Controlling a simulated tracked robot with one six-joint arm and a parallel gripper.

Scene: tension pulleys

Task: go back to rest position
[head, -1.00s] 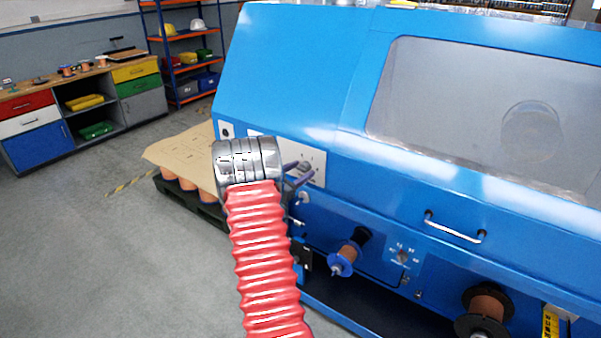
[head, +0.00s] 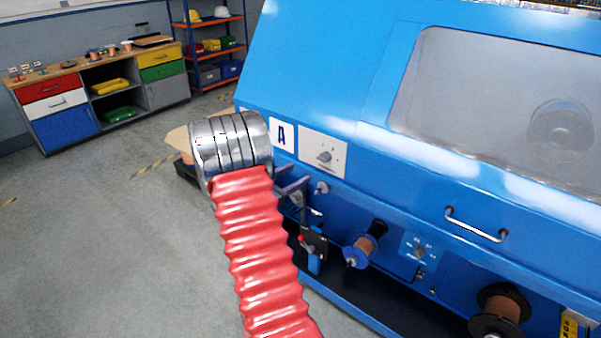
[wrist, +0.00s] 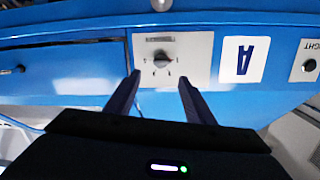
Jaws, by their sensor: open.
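My gripper (head: 291,187) is at the end of my red ribbed arm, in front of the lower left part of the blue machine (head: 310,80). It is partly hidden behind my metal wrist in the head view. In the wrist view my gripper (wrist: 157,92) shows two dark fingers spread apart with nothing between them. Beyond the fingertips is a pale panel with a dark rotary knob (wrist: 162,60). The same knob (head: 324,157) shows in the head view, right of a white label with an "A" (head: 282,136). The fingers appear apart from the panel.
A spool of copper wire (head: 365,243) and a larger dark-flanged spool (head: 500,308) sit on the machine's lower front. A door handle (head: 475,226) sticks out at right. A workbench (head: 110,95) and an orange shelf rack (head: 208,45) stand behind. Grey floor at left is clear.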

